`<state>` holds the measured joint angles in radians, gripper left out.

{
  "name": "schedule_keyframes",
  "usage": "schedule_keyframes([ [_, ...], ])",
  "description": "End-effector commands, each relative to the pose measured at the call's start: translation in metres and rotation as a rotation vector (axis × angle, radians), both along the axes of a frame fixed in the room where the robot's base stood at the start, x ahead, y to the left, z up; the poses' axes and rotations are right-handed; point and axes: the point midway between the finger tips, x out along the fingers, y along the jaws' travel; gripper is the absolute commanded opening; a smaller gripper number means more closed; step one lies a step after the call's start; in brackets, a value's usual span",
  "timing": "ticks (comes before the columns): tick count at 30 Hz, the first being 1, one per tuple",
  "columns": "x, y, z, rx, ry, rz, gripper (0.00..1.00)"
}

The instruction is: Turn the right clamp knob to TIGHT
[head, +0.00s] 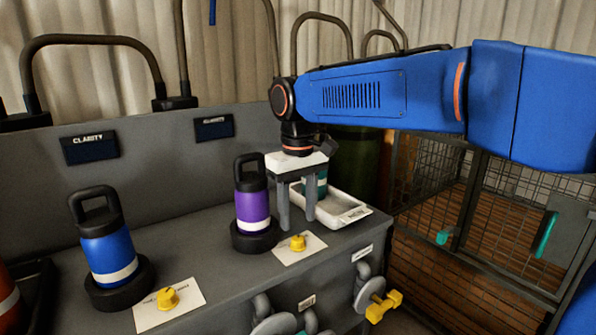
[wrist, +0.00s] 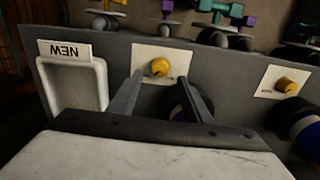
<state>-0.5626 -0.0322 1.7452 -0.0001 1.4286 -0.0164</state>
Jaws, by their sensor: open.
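The right clamp knob (head: 298,242) is a small yellow knob on a white label plate, in front of a purple bottle (head: 255,206) standing in a black ring holder. In the wrist view the same knob (wrist: 159,67) shows between and beyond my fingertips. Its label text and its setting are too small to read. My gripper (head: 298,221) points down, open and empty, just above and behind the knob in the head view. Its fingers appear apart from the knob. The left clamp knob (head: 167,298), also yellow, is on a plate beside a blue bottle (head: 108,250).
A white tray (head: 365,209) marked NEW stands right of my gripper, with a teal bottle (head: 322,186) partly hidden behind my fingers. Yellow and teal valve handles (head: 383,305) stick out from the bench front. A wire cage (head: 470,215) stands at the right.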

Motion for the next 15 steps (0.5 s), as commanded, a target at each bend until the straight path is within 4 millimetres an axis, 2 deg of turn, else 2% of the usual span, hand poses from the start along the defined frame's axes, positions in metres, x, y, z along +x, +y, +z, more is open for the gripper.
schedule_keyframes([
  [1, 0.001, 0.001, 0.011, 0.002, -0.003, 0.0, 0.45],
  [9, 0.001, 0.0, 0.065, 0.002, -0.003, 0.0, 0.45],
  [15, 0.001, 0.0, 0.097, 0.002, -0.003, 0.0, 0.45],
])
